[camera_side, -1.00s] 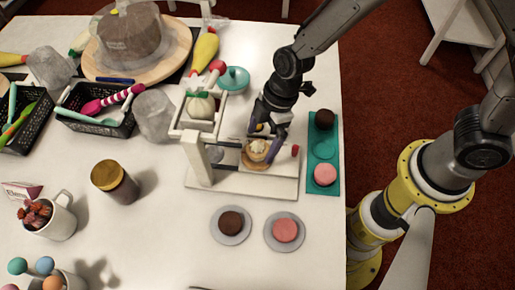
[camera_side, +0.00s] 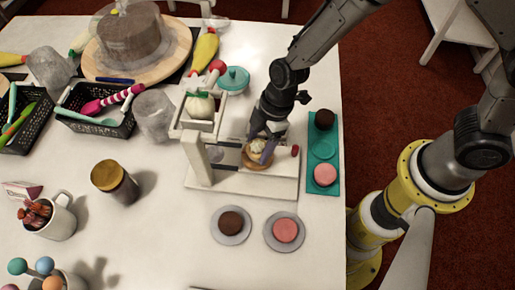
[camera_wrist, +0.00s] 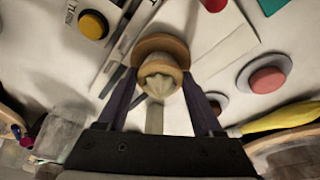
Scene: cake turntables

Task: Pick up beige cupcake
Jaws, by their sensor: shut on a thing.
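The beige cupcake (camera_side: 256,146) has pale swirled icing and sits over a round tan turntable disc (camera_side: 251,164) on a white stand. It also shows in the wrist view (camera_wrist: 159,77), with the tan disc beyond it. My gripper (camera_side: 262,150) points down at the cupcake, with dark purple fingers on either side of it. In the wrist view my gripper (camera_wrist: 160,98) has one finger to the left and one to the right of the cupcake. My gripper is shut on the cupcake. The fingers partly hide it in the side view. I cannot see clear space under it.
The white frame (camera_side: 195,160) stands close left of my gripper, holding a pale green-topped item (camera_side: 200,106). A teal tray (camera_side: 331,150) with a brown and a pink cake lies right. Two saucers (camera_side: 230,239) with cakes lie in front. The front middle of the table is bare.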

